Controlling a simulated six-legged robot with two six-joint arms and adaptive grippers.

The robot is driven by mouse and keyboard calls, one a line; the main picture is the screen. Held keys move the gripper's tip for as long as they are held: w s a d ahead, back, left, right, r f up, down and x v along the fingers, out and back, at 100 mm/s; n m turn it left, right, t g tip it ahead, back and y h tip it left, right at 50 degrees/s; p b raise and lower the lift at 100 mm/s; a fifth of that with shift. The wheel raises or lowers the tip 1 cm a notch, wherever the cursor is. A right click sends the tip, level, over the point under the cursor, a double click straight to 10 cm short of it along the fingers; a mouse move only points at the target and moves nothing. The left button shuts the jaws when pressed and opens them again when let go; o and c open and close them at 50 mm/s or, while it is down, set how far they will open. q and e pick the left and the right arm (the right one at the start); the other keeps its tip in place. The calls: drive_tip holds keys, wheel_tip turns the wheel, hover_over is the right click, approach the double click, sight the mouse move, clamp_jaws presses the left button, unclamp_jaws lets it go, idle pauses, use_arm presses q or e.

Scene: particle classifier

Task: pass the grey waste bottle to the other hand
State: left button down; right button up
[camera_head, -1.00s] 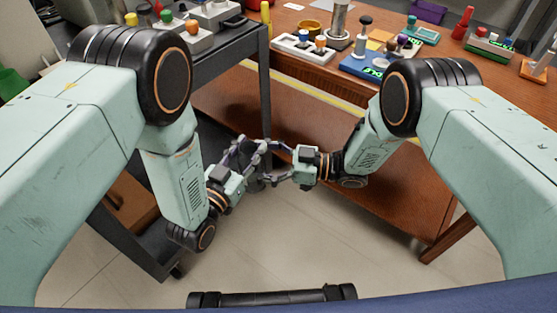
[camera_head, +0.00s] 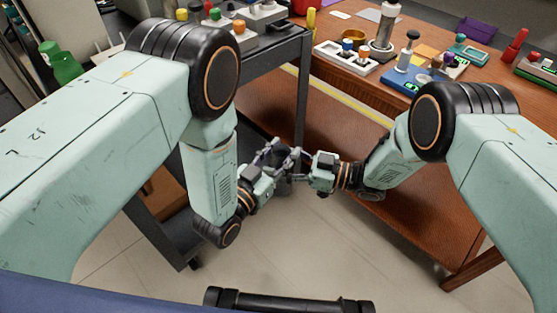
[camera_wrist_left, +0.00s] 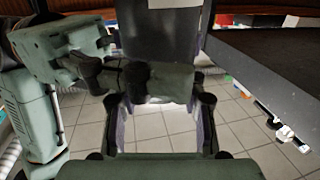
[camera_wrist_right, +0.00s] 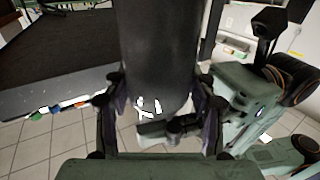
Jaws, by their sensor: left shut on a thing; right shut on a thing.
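The grey waste bottle is a dark grey cylinder, mostly hidden by the fingers in the head view (camera_head: 283,172). In the left wrist view it stands large (camera_wrist_left: 160,40) with a white label at the top edge. In the right wrist view its dark side (camera_wrist_right: 160,50) fills the middle. My left gripper (camera_head: 273,158) is shut on the bottle from the left. My right gripper (camera_head: 298,167) is shut on it from the right. The two grippers are close together, and the bottle is held in the air over the floor.
A dark cart (camera_head: 262,55) with coloured-knob items stands at the back left. A brown wooden table (camera_head: 352,95) with a white tray, a blue block and several small items is at the back right. Open tiled floor (camera_head: 310,240) lies below the grippers.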

drive_tip(key=shift+s+a, duration=0.15)
drive_tip(key=shift+s, duration=0.05)
drive_tip(key=c, duration=0.6)
use_arm(q)
drive_tip(key=c, duration=1.2)
unclamp_jaws()
use_arm(e)
drive_tip(key=shift+c, duration=0.2)
use_arm(q)
drive_tip(key=o, duration=0.5)
use_arm(e)
drive_tip(key=shift+w, duration=0.1)
